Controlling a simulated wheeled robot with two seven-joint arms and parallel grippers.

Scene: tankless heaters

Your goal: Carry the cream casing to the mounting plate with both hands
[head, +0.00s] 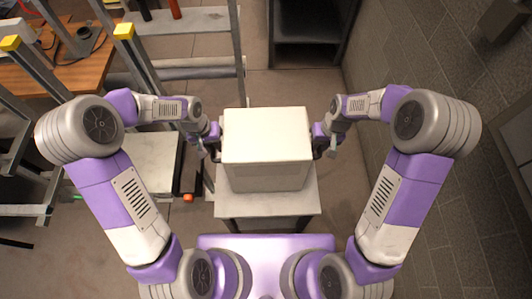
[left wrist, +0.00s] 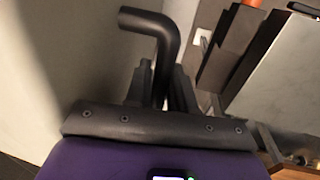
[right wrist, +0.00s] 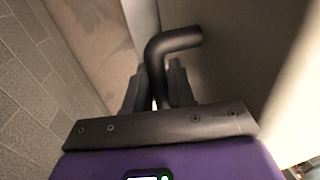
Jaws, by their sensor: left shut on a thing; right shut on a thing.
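The cream casing (head: 267,135) is a box in the middle of the head view, between my two arms, at or just above a small pale table. I cannot tell whether it touches the table. My left gripper (head: 215,142) is at its left side, shut on a black bent handle (left wrist: 150,20) of the casing. My right gripper (head: 321,142) is at its right side, shut on a matching black handle (right wrist: 178,40). The casing's side fills part of both wrist views. I cannot make out the mounting plate in any view.
The small table (head: 290,205) stands under the casing in front of my base. A ladder (head: 237,55) and a wooden bench (head: 70,70) with tools are at the left. A dark open cabinet (head: 305,45) stands at the back. A grey block wall (head: 425,55) closes the right side.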

